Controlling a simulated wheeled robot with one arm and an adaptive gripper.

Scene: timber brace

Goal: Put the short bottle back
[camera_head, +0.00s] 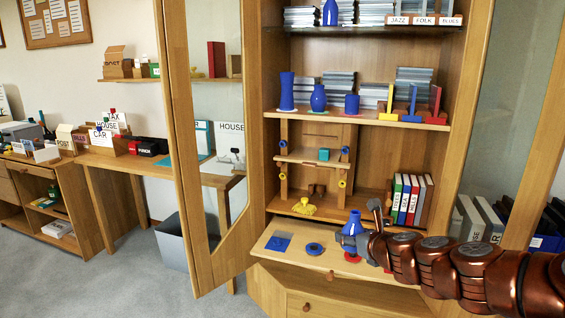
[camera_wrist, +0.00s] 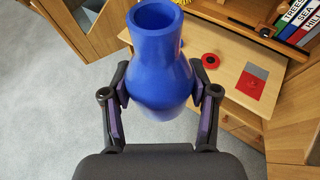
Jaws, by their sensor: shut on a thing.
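A blue bottle with a round belly and a narrower neck (camera_head: 352,227) is in my gripper (camera_head: 364,230), above the fold-out board (camera_head: 298,256) at the cabinet's front. In the wrist view the same bottle (camera_wrist: 160,58) sits upright between the two fingers of my gripper (camera_wrist: 162,92), which press on its sides. Its underside is hidden there. On the middle shelf stand a tall blue bottle (camera_head: 287,90), a rounded blue bottle (camera_head: 318,98) and a short blue one (camera_head: 352,104).
A yellow object (camera_head: 304,207) and several binders (camera_head: 409,198) stand on the compartment floor behind. An open glass door (camera_head: 212,130) stands left.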

